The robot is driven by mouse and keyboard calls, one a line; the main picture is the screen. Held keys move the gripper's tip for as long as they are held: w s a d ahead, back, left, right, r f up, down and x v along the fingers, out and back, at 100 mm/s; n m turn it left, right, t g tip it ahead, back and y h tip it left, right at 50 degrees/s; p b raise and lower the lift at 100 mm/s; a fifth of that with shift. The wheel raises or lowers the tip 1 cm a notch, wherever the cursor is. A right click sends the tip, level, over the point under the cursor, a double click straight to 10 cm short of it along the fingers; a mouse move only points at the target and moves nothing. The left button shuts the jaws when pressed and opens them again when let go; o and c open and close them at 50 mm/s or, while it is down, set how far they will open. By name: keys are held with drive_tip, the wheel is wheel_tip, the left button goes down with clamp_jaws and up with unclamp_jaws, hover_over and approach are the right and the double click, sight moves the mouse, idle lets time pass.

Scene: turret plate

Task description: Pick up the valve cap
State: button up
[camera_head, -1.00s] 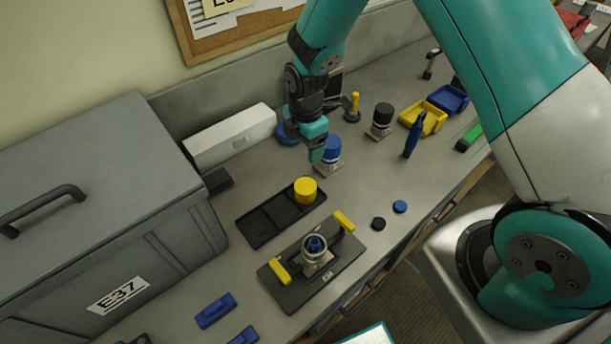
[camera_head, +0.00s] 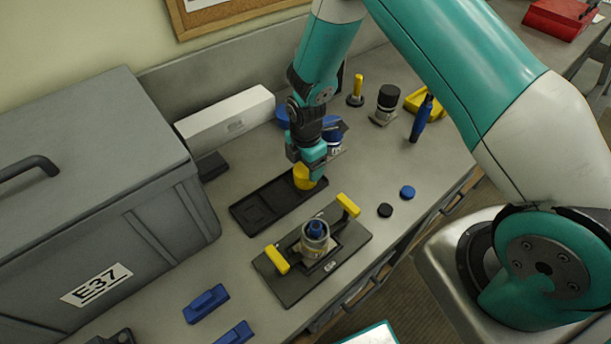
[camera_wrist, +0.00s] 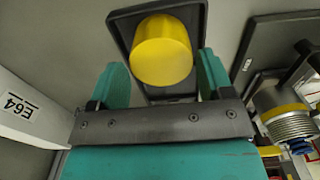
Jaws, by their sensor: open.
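A yellow cylindrical cap (camera_head: 301,179), which I take to be the valve cap, stands at the right end of a black compartment tray (camera_head: 251,222). My gripper (camera_head: 311,178) points down over it and partly hides it in the head view. In the wrist view the yellow cap (camera_wrist: 161,52) shows between the two teal fingers of my open gripper (camera_wrist: 162,76), with a gap on each side. The fingers do not visibly touch it. How far they are above the cap is hard to tell.
A dark plate (camera_head: 290,287) with yellow handles and a metal fitting lies in front of the tray. A white box (camera_head: 228,120), a large grey case (camera_head: 90,200) and a black-capped fitting (camera_head: 387,100) stand around. Small black and blue discs (camera_head: 407,192) lie at right.

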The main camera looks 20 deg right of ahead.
wheel_tip(320, 180, down, 4)
drive_tip(key=shift+r+b, duration=0.1)
drive_tip(key=shift+b, duration=0.8)
drive_tip(key=shift+r, duration=0.1)
drive_tip(key=c, duration=0.6)
wheel_tip(320, 180, up, 19)
drive_tip(key=b, duration=0.5)
wheel_tip(320, 180, up, 6)
drive_tip(key=p, duration=0.4)
hover_over(305, 169)
